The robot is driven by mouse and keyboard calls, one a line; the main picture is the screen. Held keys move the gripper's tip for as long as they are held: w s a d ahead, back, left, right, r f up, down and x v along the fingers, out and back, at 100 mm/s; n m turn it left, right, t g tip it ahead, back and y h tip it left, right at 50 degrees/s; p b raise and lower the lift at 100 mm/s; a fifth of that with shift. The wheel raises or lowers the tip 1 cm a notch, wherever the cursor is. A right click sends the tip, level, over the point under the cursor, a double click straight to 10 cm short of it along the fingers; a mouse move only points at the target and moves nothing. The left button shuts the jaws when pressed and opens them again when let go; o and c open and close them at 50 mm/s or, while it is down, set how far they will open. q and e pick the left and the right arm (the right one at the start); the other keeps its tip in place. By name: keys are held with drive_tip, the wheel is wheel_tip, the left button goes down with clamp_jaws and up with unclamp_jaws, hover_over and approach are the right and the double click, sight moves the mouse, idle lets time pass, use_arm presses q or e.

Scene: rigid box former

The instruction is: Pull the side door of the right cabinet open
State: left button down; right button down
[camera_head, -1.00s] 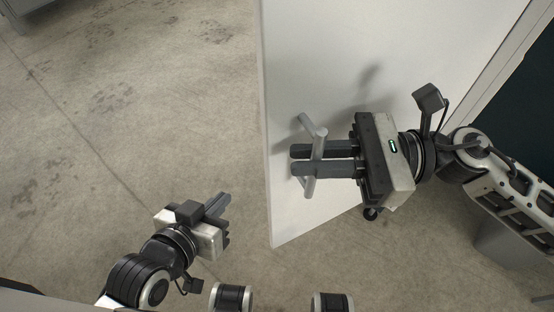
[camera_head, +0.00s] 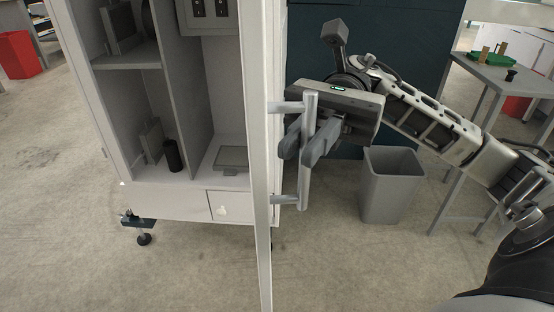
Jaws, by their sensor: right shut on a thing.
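The white side door (camera_head: 261,200) of the cabinet stands open and shows almost edge-on in the middle of the head view. Its grey bar handle (camera_head: 304,182) stands out from the door's right face. My right gripper (camera_head: 304,148) is shut on the handle's bar, with its fingers on either side of it and the arm reaching in from the right. Left of the door, the cabinet (camera_head: 160,203) shows its open inside. My left gripper is out of view.
Inside the cabinet are shelves, a black cylinder (camera_head: 173,155) and a flat grey panel (camera_head: 231,159). A grey bin (camera_head: 391,186) stands on the floor below my right arm. A table with a green tray (camera_head: 490,58) is at right. The floor in front is clear.

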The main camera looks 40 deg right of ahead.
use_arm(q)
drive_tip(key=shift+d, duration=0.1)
use_arm(e)
drive_tip(key=shift+d, duration=0.3)
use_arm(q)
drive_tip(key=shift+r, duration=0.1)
use_arm(e)
drive_tip(key=c, duration=1.5)
unclamp_jaws()
use_arm(q)
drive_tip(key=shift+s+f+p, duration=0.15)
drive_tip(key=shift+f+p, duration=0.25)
drive_tip(key=shift+p, duration=0.1)
use_arm(e)
drive_tip(key=v, duration=1.2)
